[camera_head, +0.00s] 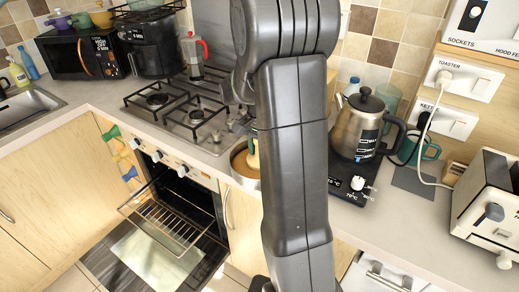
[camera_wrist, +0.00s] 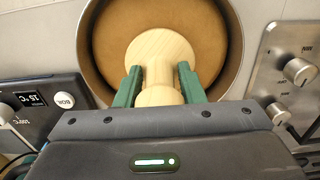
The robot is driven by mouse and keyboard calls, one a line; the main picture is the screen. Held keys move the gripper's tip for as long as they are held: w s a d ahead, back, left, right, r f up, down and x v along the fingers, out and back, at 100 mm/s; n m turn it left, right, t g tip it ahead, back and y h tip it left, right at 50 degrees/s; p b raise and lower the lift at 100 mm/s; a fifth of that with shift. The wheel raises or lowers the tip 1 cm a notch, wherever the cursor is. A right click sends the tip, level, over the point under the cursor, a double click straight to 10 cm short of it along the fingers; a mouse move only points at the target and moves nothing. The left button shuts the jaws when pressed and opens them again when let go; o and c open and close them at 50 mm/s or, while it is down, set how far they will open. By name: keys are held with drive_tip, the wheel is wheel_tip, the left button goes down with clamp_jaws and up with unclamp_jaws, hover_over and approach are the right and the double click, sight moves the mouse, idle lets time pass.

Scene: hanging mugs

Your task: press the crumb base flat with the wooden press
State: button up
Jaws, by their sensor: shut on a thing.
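The wooden press (camera_wrist: 160,45) is pale wood with a round disc and a handle. My gripper (camera_wrist: 159,72) is shut on its handle, with a green finger on each side. The press is over the brown crumb base (camera_wrist: 218,40), which fills the round metal tin (camera_wrist: 86,58). I cannot tell whether the disc touches the crumbs. In the head view my arm hides much of the tin (camera_head: 243,183) and part of the press (camera_head: 253,155). The crumbs under the disc are hidden.
The gas hob (camera_head: 185,115) is left of the tin, above the oven with its door open (camera_head: 170,225). A steel kettle (camera_head: 358,125) stands on its base at the right. A toaster (camera_head: 487,205) is at the far right.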

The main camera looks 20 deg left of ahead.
drive_tip(key=shift+f+b, duration=0.55)
drive_tip(key=shift+f, duration=0.25)
drive_tip(key=shift+r, duration=0.1)
drive_tip(key=shift+r+p, duration=2.75)
drive_tip(key=shift+r, duration=0.7)
drive_tip(key=shift+r+p, duration=1.9)
drive_tip(key=shift+r, duration=0.65)
